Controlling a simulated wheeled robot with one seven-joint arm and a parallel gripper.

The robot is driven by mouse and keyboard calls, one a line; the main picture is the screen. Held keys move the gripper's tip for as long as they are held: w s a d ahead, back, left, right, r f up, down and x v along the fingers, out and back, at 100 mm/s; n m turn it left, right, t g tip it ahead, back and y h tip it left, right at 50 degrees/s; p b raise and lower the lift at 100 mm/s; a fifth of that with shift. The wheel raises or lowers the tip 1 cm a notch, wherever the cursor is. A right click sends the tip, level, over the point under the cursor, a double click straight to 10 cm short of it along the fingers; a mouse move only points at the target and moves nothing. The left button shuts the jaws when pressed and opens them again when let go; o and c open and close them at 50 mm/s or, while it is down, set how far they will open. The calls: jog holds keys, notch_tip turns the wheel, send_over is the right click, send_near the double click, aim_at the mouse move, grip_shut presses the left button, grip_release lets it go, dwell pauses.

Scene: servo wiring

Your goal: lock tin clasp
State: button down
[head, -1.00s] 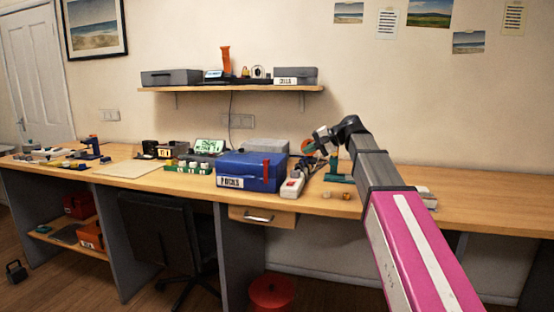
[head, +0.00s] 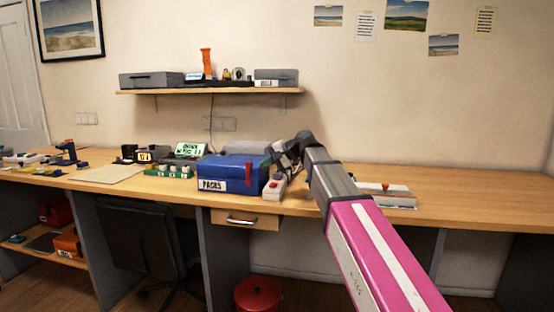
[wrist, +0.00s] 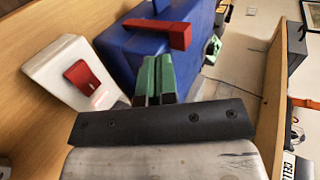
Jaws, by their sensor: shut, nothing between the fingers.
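The blue tin (head: 222,172) stands on the bench with a "PACKS" label on its front. Its red clasp (head: 249,173) is at the right end of the front face. In the wrist view the blue tin (wrist: 128,60) fills the upper middle, and the red clasp (wrist: 165,33) juts out from its face; I cannot tell whether it is latched. My gripper (head: 277,152) is just right of the tin in the head view. In the wrist view my gripper's green fingers (wrist: 153,75) are shut and empty, pointing at the tin below the clasp, apparently apart from it.
A white power strip with a red switch (wrist: 72,78) lies close beside the tin; it also shows in the head view (head: 274,188). A grey case (head: 246,147) is behind the tin. A shelf (head: 210,91) hangs above. The bench to the far right (head: 470,205) is clear.

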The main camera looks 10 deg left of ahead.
aim_at(249, 162)
jog(key=shift+w+a, duration=0.1)
jog(key=shift+a, duration=1.6)
jog(key=shift+w+a+r, duration=0.1)
jog(key=shift+a, duration=1.3)
